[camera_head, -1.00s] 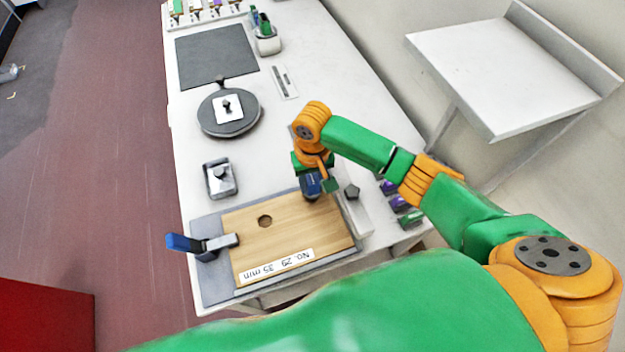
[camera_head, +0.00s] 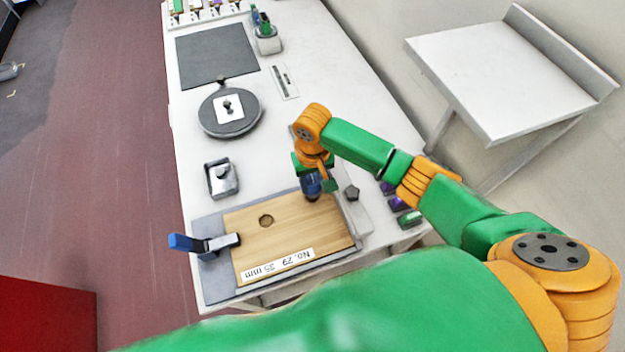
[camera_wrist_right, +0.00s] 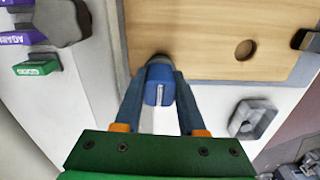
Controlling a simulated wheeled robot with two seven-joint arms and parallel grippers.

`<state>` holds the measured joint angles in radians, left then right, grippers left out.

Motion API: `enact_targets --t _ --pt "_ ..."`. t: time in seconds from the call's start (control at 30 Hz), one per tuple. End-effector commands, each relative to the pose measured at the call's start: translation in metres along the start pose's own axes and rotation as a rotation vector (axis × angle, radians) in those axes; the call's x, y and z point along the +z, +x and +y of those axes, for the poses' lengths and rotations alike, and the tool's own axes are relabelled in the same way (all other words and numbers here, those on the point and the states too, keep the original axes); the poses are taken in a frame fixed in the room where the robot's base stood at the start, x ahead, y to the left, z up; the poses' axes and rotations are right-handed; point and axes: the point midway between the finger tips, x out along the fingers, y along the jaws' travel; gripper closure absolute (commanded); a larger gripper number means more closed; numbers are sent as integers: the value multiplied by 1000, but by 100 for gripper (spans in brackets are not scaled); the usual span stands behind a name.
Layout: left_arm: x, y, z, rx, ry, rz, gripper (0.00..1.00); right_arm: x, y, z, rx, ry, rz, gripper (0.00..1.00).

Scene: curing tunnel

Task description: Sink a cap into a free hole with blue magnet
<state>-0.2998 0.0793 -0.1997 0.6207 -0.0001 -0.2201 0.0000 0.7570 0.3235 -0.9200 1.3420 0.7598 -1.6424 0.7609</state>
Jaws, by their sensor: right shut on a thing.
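My right gripper (camera_head: 312,184) is shut on the blue magnet (camera_wrist_right: 158,92), which has a pale stripe. The wrist view shows both fingers (camera_wrist_right: 158,100) on its sides. The board under the magnet is hidden. My left gripper is not in view.
A blue-handled clamp (camera_head: 203,245) holds the board's left edge. A small metal tray (camera_head: 222,180) stands behind the board. A dark round plate (camera_head: 230,112) is farther back. Small labelled blocks (camera_head: 408,218) lie to the right. The table between tray and arm is clear.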

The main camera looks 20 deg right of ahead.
Motion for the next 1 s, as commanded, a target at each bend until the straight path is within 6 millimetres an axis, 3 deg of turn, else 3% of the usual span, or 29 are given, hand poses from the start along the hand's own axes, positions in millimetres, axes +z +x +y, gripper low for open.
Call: enact_targets --t 1.0 --pt "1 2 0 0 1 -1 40 0 5 0 0 0 -1 100"
